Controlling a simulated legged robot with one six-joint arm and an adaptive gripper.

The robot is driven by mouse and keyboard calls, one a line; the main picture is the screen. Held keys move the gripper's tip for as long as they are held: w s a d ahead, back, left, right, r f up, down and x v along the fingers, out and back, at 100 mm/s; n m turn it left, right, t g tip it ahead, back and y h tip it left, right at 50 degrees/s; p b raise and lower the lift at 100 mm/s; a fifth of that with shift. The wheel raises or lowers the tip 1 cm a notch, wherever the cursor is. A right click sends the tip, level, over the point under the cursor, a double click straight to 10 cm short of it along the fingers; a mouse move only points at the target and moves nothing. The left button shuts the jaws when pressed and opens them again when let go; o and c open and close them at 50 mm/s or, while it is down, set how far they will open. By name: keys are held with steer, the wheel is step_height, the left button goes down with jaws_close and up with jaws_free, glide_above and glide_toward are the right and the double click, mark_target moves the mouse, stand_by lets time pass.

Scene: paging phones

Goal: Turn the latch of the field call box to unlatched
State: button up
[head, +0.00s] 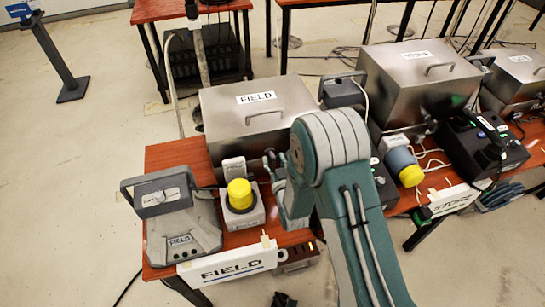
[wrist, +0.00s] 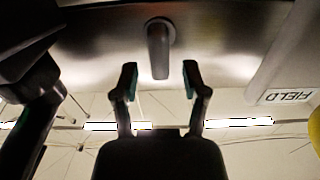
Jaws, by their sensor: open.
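The field call box (head: 258,112) is a brushed metal case with a FIELD label and a lid handle, on the wooden table in the head view. Its metal face also shows across the top of the wrist view (wrist: 100,45). The latch (wrist: 157,50) is a dark grey lever with a round pivot at its top, pointing straight down in the wrist picture. My gripper (wrist: 161,78) is open, with one finger to each side of the latch's lower end. I see no clear contact. In the head view my gripper (head: 274,178) is partly hidden by my arm, and so is the latch.
A grey FIELD device (head: 180,243) and a white unit with a yellow cap (head: 239,196) stand left of my arm. A STORE metal box (head: 420,80), another yellow-capped unit (head: 405,165) and a black device (head: 483,145) stand to the right. Open floor lies at left.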

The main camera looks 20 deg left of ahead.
steer(key=shift+w+a, duration=0.35)
steer(key=shift+w, duration=0.2)
jaws_close()
steer(key=shift+w+d+m, duration=0.1)
steer(key=shift+d+m, duration=0.05)
steer(key=shift+m, duration=0.95)
steer(key=shift+w+d+m, duration=0.1)
steer(key=shift+d+m, duration=0.05)
steer(key=shift+m, duration=0.95)
jaws_free()
